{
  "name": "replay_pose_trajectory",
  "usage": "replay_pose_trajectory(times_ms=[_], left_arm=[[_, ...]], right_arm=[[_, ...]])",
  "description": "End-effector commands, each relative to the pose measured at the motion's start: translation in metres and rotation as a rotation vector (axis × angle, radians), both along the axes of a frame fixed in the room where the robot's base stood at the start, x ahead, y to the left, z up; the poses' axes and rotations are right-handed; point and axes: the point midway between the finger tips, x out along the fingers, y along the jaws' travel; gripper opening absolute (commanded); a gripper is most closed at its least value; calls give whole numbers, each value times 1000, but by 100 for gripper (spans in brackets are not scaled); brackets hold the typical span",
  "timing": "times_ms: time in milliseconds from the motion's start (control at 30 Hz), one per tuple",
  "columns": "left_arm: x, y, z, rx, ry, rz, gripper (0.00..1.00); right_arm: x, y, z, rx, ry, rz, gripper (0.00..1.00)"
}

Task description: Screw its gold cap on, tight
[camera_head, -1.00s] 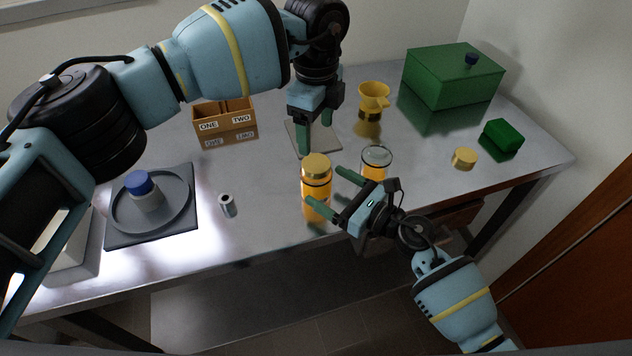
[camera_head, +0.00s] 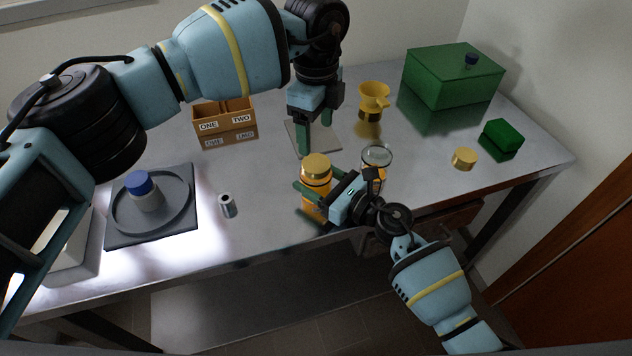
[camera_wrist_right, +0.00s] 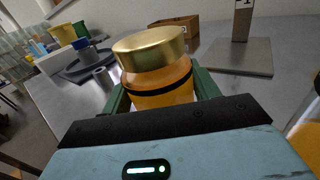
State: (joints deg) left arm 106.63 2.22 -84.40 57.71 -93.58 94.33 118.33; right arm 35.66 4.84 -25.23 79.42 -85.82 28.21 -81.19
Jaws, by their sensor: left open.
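An orange bottle (camera_head: 317,192) stands upright near the table's front edge with a gold cap (camera_head: 316,165) on top; how tight the cap sits cannot be told. My right gripper (camera_head: 308,198) has its green fingers on either side of the bottle, below the cap. The wrist view shows the bottle (camera_wrist_right: 165,92) and cap (camera_wrist_right: 150,45) between them; whether they press on it is unclear. My left gripper (camera_head: 315,134) is open and empty, pointing down behind the bottle. A second gold lid-like piece (camera_head: 464,158) lies on the table at right.
A clear-topped orange jar (camera_head: 377,160) stands close beside my right gripper. A yellow cup (camera_head: 373,97), green box (camera_head: 452,76), small green block (camera_head: 503,136), two-part bin (camera_head: 225,118), small cylinder (camera_head: 227,205) and tray (camera_head: 113,223) with a blue-capped jar (camera_head: 145,192) surround it.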

Motion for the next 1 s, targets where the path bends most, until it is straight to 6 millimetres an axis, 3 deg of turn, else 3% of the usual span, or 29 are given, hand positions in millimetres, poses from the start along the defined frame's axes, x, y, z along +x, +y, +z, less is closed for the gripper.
replay_pose_trajectory(times_ms=[67, 400, 1000], left_arm=[[0, 0, 0, 0, 0, 0, 72], [0, 0, 0, 0, 0, -23, 72], [0, 0, 0, -1, 0, -705, 72]], right_arm=[[0, 0, 0, 0, 0, 0, 44], [0, 0, 0, 0, 0, 0, 0], [0, 0, 0, -1, 1, 0, 0]])
